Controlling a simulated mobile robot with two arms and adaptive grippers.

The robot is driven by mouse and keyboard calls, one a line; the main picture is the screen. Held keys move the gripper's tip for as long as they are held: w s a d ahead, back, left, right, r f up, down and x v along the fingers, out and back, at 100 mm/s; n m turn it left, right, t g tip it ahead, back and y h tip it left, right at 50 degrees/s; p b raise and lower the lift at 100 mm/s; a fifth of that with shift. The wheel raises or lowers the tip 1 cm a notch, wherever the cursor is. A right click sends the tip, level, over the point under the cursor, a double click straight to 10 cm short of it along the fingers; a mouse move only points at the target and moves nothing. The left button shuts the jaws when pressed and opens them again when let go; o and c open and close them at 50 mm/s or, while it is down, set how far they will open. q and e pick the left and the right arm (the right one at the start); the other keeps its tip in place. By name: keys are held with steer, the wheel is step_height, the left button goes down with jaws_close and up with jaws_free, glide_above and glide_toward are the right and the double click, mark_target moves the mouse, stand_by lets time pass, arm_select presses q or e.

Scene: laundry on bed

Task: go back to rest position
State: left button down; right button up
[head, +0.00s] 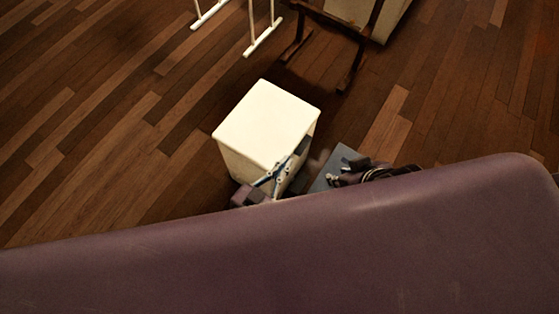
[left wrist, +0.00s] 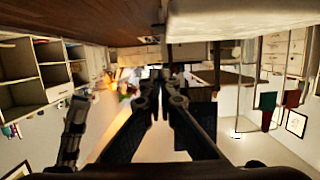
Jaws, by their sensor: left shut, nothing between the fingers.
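My left gripper (head: 274,178) is low in the middle of the head view, in front of the side of a white box-like cabinet. In the left wrist view my left gripper (left wrist: 163,90) has its dark fingers close together at the tips, shut with nothing between them. My right gripper (head: 362,170) is a dark shape further right in the head view. Its fingers are too small and partly hidden to read. A large mauve surface in the foreground hides the lower parts of both arms.
The white cabinet (head: 268,122) stands on the dark wood floor (head: 90,130). White metal legs (head: 262,38) and a dark-framed chair (head: 350,60) stand beyond it. Open floor lies left and right. Shelves (left wrist: 35,75) show at the left of the left wrist view.

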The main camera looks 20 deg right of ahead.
arm_select(q)
steer(key=shift+s+a, duration=0.15)
arm_select(e)
steer(key=shift+s+d+f, duration=0.15)
steer(key=shift+s, duration=0.25)
